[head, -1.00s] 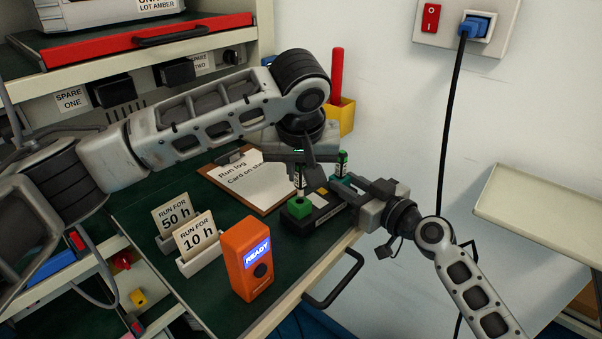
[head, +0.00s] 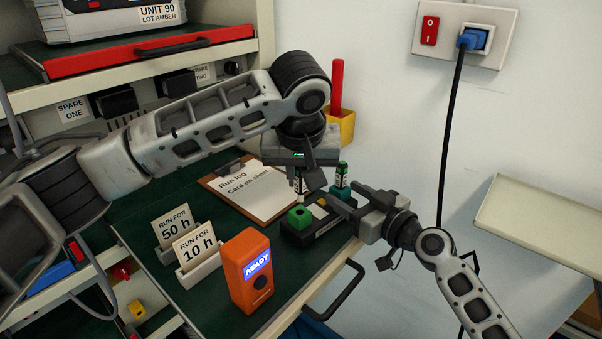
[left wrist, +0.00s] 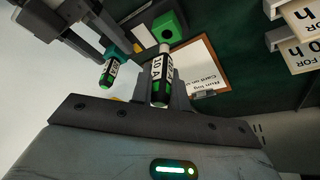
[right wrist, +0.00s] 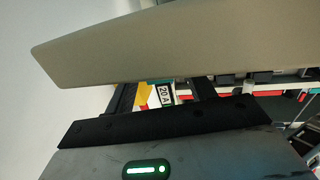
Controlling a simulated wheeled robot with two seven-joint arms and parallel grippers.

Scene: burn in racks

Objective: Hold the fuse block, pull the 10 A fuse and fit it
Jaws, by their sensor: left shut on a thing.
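My left gripper (head: 306,176) is shut on the 10 A fuse (head: 300,182), a white, black and green cylinder; its label reads clearly in the left wrist view (left wrist: 158,72). A second green fuse (head: 342,176) stands upright in a teal holder (head: 341,191); the right wrist view shows a 20 A label (right wrist: 165,95). My right gripper (head: 343,198) is at the right end of the fuse block, its fingers apart. Contact with the block cannot be made out.
An orange READY device (head: 247,287) stands in front. Cards for 50 h (head: 175,227) and 10 h (head: 195,246) stand left of it. A clipboard (head: 244,205) lies behind. A yellow bin (head: 346,126) with a red handle stands at the back. Clear green mat lies between cards and clipboard.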

